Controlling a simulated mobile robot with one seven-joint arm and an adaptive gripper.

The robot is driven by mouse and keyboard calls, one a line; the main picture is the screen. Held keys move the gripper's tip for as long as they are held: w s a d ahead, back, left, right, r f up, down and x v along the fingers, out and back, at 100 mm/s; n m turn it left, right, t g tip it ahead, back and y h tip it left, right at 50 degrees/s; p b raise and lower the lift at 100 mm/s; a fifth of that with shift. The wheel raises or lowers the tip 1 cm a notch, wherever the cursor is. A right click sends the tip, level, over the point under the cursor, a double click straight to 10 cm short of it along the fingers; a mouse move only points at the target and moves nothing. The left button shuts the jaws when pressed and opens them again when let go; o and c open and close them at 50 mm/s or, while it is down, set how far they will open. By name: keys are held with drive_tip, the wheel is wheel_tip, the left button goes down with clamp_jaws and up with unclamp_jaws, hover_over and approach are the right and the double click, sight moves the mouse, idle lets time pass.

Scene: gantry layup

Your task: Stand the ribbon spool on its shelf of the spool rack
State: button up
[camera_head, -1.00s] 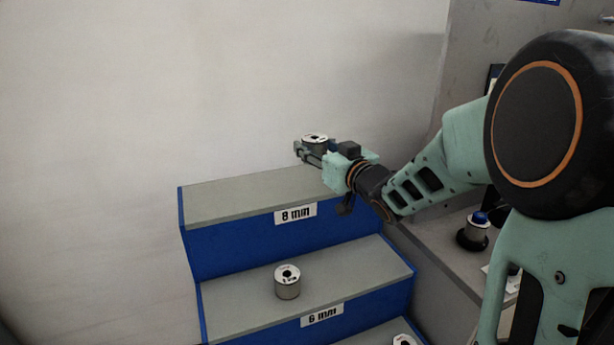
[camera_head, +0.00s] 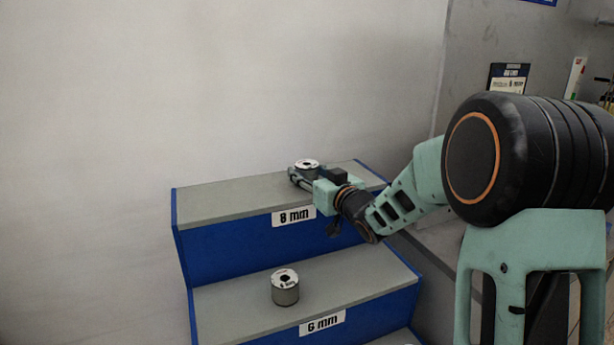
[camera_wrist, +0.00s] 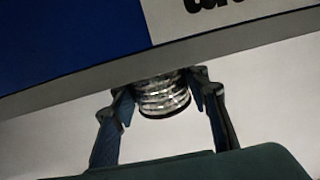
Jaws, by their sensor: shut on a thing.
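The ribbon spool (camera_head: 307,164), with a white top flange and dark hub, is upright in my gripper (camera_head: 301,176) at the top shelf (camera_head: 225,202) of the blue spool rack. That shelf has an "8 mm" label (camera_head: 293,216). In the wrist view, the fingers of my gripper (camera_wrist: 160,101) are on both sides of the shiny spool (camera_wrist: 163,98), shut on it. I cannot tell whether the spool's base touches the shelf.
Another spool (camera_head: 285,290) stands on the step below, which has a "6 mm" label (camera_head: 322,323). The left part of the top shelf is clear. A pale wall (camera_head: 200,90) is behind the rack. A dark sign (camera_head: 508,78) is at the upper right.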

drive_tip(key=shift+r, duration=0.1)
drive_tip(key=o, duration=1.5)
drive_tip(key=shift+f, duration=0.2)
drive_tip(key=shift+o, duration=0.2)
drive_tip(key=shift+r, duration=0.3)
drive_tip(key=v, duration=1.2)
drive_tip(key=shift+w+d+f, duration=0.1)
